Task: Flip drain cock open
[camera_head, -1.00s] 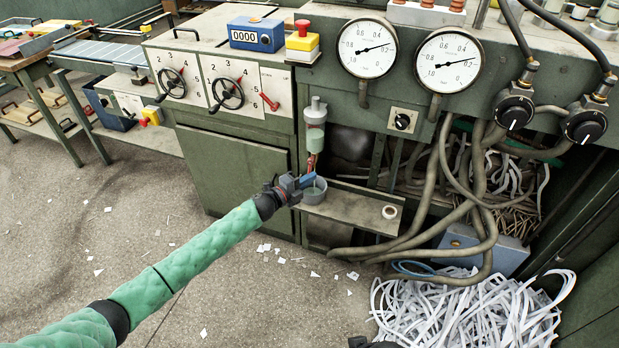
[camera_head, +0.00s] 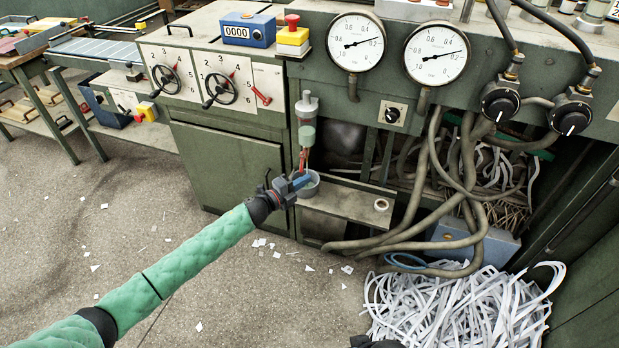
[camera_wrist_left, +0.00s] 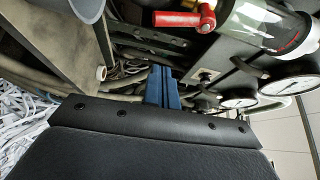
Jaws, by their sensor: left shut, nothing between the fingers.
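A clear filter bowl (camera_head: 306,112) with greenish liquid hangs on the front of the green machine. The red drain cock (camera_head: 303,160) is below it in the head view. In the left wrist view the red cock handle (camera_wrist_left: 188,19) lies across the top, beside the clear bowl (camera_wrist_left: 262,25). My left gripper (camera_head: 303,181) is shut and empty, just below the cock and in front of a grey cup (camera_head: 312,187). Its blue fingers (camera_wrist_left: 162,86) are together, apart from the handle in the wrist view. A dark part of mine at the bottom edge may be the right gripper (camera_head: 372,342).
A narrow metal shelf (camera_head: 350,205) carries the cup and a white ring (camera_head: 381,205). Thick grey hoses (camera_head: 440,215) hang to the right. Shredded paper strips (camera_head: 455,310) lie on the floor. Two gauges (camera_head: 355,43) and handwheels are above.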

